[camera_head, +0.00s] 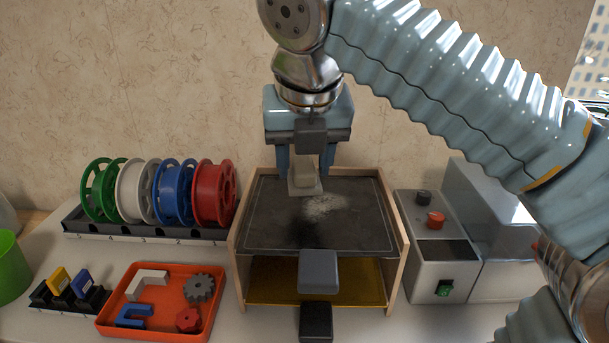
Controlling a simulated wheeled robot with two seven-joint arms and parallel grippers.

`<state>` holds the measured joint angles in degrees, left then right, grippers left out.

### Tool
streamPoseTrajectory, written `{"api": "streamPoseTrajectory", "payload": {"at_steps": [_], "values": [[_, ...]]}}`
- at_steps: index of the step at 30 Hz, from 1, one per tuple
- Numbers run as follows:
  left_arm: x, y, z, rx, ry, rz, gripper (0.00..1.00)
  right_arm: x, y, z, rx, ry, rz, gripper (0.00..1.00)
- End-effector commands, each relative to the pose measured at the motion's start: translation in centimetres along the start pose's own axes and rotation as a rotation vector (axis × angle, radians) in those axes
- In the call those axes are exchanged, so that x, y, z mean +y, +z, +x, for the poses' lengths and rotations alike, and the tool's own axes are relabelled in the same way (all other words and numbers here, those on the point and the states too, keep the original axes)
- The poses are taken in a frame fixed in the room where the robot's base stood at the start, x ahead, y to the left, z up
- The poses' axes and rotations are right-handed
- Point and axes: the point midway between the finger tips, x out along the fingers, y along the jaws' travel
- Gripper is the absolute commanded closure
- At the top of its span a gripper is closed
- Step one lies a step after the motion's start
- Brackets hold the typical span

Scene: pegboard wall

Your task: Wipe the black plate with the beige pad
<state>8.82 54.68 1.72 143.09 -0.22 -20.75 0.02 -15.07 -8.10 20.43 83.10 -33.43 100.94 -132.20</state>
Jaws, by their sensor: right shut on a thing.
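The black plate (270,220) lies flat on top of a light wooden frame in the middle of the table. A pale, dusty smudge (322,206) shows near the plate's centre, with a darker patch just below it. My right gripper (306,172) comes down from above over the back half of the plate. It is shut on the beige pad (305,183), whose flat base is at or just above the plate beside the smudge; I cannot tell if they touch. My left gripper is not in view.
A yellow lower sheet (270,283) is inside the frame. A spool rack (150,231) and an orange tray (113,323) with parts stand left. A grey control box (423,262) stands right. A grey block (318,271) is at the plate's front edge.

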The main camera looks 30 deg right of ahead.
Motion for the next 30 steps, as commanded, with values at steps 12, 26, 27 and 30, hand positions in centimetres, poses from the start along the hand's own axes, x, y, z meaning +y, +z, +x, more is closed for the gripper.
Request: {"api": "streamPoseTrajectory", "payload": {"at_steps": [12,26,27,30], "values": [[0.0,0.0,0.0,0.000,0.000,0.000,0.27,-0.1,0.8,-1.9,0.001,0.000,0.001,0.83],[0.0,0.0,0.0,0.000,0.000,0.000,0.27,0.0,1.8,-4.4,0.000,0.001,0.000,0.83],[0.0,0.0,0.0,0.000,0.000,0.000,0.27,0.0,1.9,-4.5,-0.001,0.001,0.001,0.83],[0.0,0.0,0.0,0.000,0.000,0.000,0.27,0.0,1.9,-4.6,0.000,0.000,0.001,0.83]]}}
